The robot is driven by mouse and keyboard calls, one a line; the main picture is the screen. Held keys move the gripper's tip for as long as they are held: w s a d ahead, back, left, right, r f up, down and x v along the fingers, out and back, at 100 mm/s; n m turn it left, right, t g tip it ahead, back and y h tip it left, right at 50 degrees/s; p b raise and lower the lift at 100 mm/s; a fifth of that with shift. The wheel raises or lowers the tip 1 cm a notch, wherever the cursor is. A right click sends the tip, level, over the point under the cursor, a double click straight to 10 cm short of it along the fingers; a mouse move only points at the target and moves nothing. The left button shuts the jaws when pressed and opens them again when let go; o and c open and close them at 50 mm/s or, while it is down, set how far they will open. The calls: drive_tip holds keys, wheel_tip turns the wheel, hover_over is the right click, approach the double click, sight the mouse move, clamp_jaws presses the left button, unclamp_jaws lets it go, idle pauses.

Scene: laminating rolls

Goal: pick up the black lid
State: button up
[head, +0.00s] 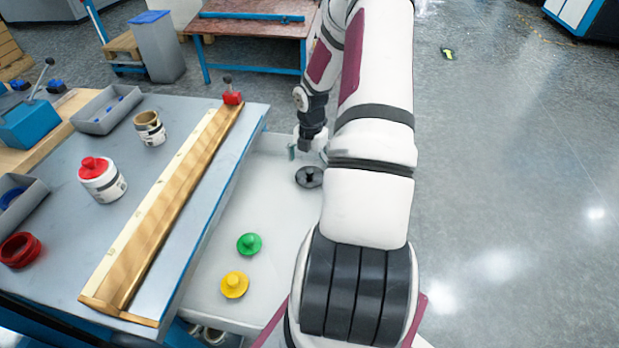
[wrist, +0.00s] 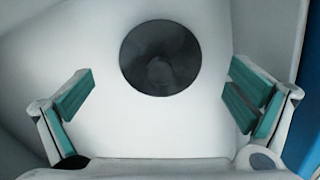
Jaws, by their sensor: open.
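The black lid (head: 309,177) is a round dark disc lying on the white surface (head: 275,205) beside the workbench, near my gripper. In the wrist view the black lid (wrist: 160,57) sits just above the picture's centre, with a faint knob at its middle. My gripper (wrist: 160,100) is open, its teal-padded fingers spread wide to the left and right, with nothing between the pads. In the head view my gripper (head: 307,152) hangs just beyond the lid, partly hidden behind my arm. The lid appears apart from both fingers.
A green lid (head: 249,244) and a yellow lid (head: 234,285) lie nearer on the same white surface. The grey workbench (head: 190,115) at left carries a long wooden piece (head: 165,215), a red-lidded jar (head: 103,180) and bins. Floor at right is largely clear.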

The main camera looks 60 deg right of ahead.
sight(311, 170)
wheel_tip(311, 170, down, 4)
drive_tip(key=shift+r+b, duration=0.25)
drive_tip(key=shift+b, duration=0.05)
drive_tip(key=c, duration=1.2)
drive_tip(key=shift+r, duration=0.1)
